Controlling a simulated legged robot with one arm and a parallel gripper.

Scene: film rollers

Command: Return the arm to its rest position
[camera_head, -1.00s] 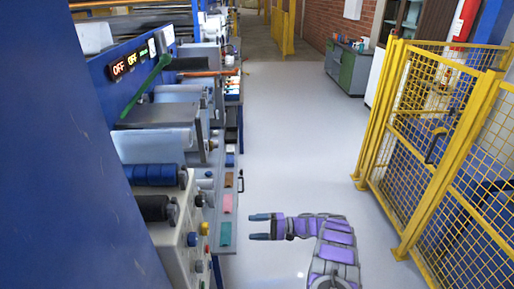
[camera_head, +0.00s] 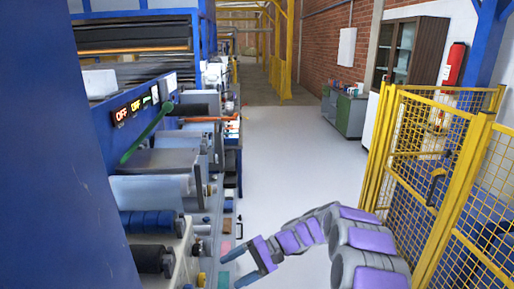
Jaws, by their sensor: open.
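My gripper (camera_head: 256,268) is at the bottom middle of the head view, at the end of my purple and grey arm (camera_head: 325,230). Its two fingers point left and are spread apart, with nothing between them. The arm reaches in from the lower right, bent over the pale floor. The gripper appears close to the right side of the film roller machine (camera_head: 150,160), near a pink patch and a green patch on its ledge. I cannot tell the exact gap to the ledge.
A blue panel (camera_head: 60,160) fills the left side. A yellow mesh fence (camera_head: 400,160) stands on the right. A green cabinet (camera_head: 350,115) and a red extinguisher (camera_head: 454,64) are farther back. The pale floor (camera_head: 285,150) between machine and fence is clear.

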